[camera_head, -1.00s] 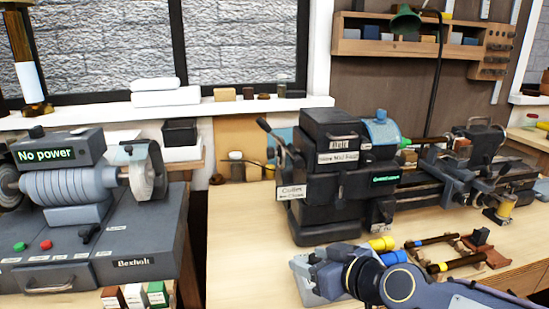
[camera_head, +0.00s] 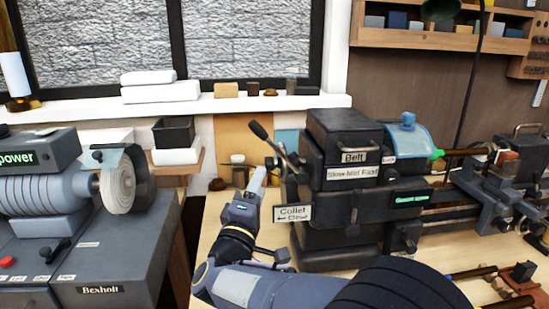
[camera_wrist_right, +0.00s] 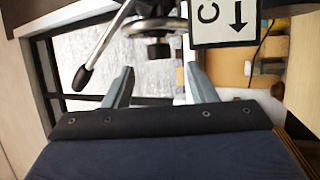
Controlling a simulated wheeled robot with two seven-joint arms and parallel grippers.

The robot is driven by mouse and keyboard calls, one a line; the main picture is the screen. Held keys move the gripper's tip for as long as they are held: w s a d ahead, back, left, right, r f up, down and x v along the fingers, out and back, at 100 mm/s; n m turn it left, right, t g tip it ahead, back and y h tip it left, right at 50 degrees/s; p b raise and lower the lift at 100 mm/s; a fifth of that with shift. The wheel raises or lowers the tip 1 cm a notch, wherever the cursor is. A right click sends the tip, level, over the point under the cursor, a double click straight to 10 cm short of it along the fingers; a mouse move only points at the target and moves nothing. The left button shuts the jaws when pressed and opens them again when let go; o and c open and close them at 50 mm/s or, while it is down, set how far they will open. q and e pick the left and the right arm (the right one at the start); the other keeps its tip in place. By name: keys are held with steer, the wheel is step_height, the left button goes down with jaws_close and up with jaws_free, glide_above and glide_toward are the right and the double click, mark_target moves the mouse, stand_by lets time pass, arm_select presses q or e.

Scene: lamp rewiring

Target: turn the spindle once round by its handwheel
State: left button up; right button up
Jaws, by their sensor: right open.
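The dark lathe headstock (camera_head: 340,215) stands on the bench in the head view, with a "Collet" sign (camera_head: 293,213) at its left end. A black-knobbed lever (camera_head: 262,135) sticks up from that end, and it also shows in the right wrist view (camera_wrist_right: 98,50). A dark round part on a metal disc (camera_wrist_right: 158,51) sits beside the lever there; I cannot tell whether it is the spindle handwheel. My right gripper (camera_head: 258,178) is left of the headstock, below the lever. Its fingers (camera_wrist_right: 160,88) are apart, with nothing held between them. My left gripper is out of view.
A grinder or buffer (camera_head: 50,195) with a pale wheel stands left, across a gap from the lathe bench (camera_head: 212,225). A black box (camera_head: 174,132) sits behind the gap. The sign hangs close to the right gripper. Dark tools lie at the lower right.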

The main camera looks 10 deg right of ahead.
mark_target(268, 165)
steer(key=x, duration=0.7)
steer(key=shift+w+d+r+p, duration=0.15)
steer(key=shift+w+p, duration=0.05)
steer(key=shift+p, duration=0.15)
steer(key=c, duration=1)
